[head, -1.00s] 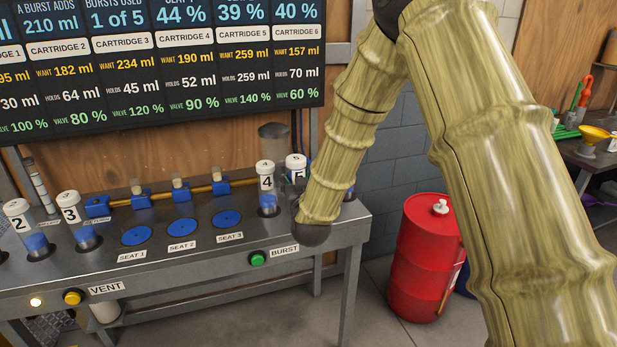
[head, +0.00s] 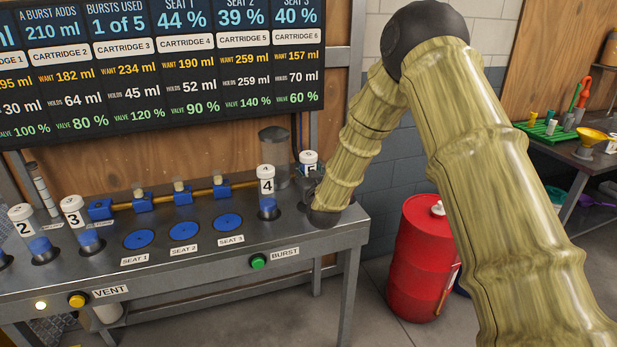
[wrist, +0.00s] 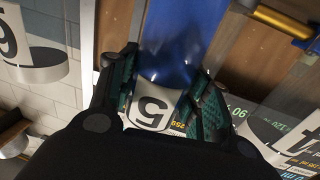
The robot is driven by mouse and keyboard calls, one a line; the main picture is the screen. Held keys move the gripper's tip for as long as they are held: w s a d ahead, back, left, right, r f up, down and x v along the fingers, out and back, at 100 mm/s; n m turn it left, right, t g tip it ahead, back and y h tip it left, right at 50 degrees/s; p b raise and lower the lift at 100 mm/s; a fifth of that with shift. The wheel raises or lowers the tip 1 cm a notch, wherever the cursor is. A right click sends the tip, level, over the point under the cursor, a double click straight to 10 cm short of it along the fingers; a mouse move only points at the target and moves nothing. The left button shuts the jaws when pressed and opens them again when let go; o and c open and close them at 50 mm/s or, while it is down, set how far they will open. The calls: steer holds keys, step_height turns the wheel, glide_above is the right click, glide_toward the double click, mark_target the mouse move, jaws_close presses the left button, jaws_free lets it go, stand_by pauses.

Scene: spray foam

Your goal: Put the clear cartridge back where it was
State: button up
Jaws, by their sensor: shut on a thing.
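My gripper (wrist: 160,100) is shut on the clear cartridge numbered 5 (wrist: 175,50), around its white numbered end. Blue liquid fills the clear tube in the wrist view. In the head view the white cap of cartridge 5 (head: 309,157) shows at the right end of the bench, just right of cartridge 4 (head: 267,188). My arm hides much of the gripper and the cartridge's lower part there. I cannot tell whether its bottom is in a hole. Cartridge 4 stands upright in the bench.
Cartridges 2 (head: 38,245) and 3 (head: 86,236) stand at the bench's left. Three blue seats (head: 183,230) lie flat in the middle. A cartridge numbered 6 (wrist: 40,65) is close on the left in the wrist view. A red drum (head: 425,260) stands right of the bench.

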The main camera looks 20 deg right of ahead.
steer(key=shift+f, duration=1.1)
steer(key=shift+f, duration=0.1)
steer(key=o, duration=1.5)
steer(key=shift+o, duration=0.2)
steer(key=s+a+b, duration=0.1)
steer(key=s+b, duration=0.1)
steer(key=s, duration=1)
steer(key=shift+a, duration=0.2)
